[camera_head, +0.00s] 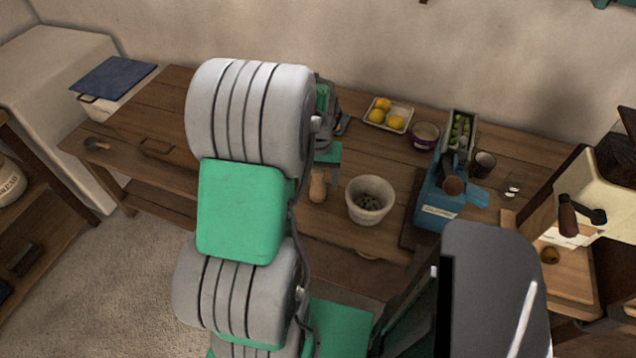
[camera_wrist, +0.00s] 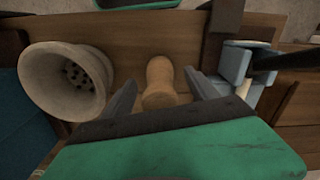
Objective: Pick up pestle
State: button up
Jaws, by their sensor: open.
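The pestle (camera_head: 318,186) is a light wooden piece on the table, just left of the white mortar. In the wrist view the pestle (camera_wrist: 159,82) shows between the two grey fingers of my gripper (camera_wrist: 162,92). The fingers are apart, one on each side of it, with gaps between them and the wood. Part of the pestle is hidden behind the green gripper body. In the head view my gripper (camera_head: 329,168) is just above the pestle, partly hidden by my arm.
The mortar (camera_head: 368,203) holds dark bits and stands close beside the pestle; it also shows in the wrist view (camera_wrist: 62,82). A blue machine (camera_head: 438,199) stands further right. A tray (camera_head: 402,108) with yellow fruit and a purple bowl (camera_head: 424,136) are behind. The left tabletop is mostly clear.

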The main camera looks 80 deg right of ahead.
notch_tip(320, 180, down, 2)
jog(key=shift+f, duration=0.15)
jog(key=shift+c, duration=0.5)
grip_shut()
dwell(0.3)
